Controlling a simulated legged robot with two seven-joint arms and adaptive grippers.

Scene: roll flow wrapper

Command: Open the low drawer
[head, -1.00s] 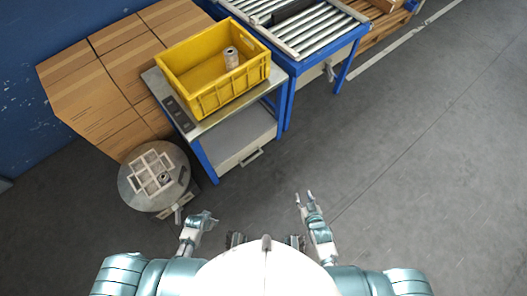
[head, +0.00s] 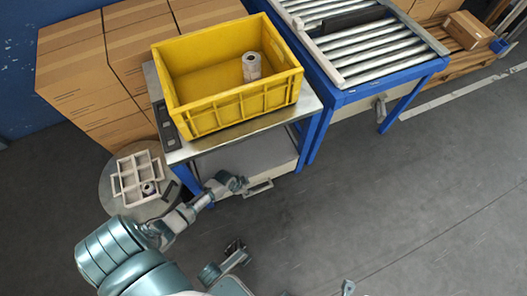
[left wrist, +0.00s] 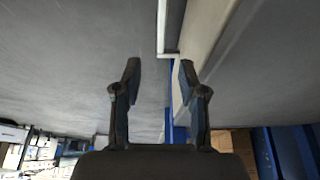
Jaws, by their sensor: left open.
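The low drawer (head: 281,174) is a pale front under the lower shelf of the blue-legged table. Its bar handle (head: 259,188) shows just right of my left gripper (head: 236,184). In the left wrist view the cream drawer front (left wrist: 209,35) runs down from the top, with the pale handle (left wrist: 161,28) beside it. My left gripper (left wrist: 160,78) is open and empty, and the handle's near end lies ahead of the gap between its fingers. I cannot tell whether they touch. Only what looks like a tip of my right gripper (head: 348,288) shows at the bottom edge.
A round stool (head: 108,188) with a pale divided tray (head: 128,180) is left of the table. Cardboard boxes (head: 75,85) and a roller conveyor (head: 370,55) flank it. The floor at right is clear.

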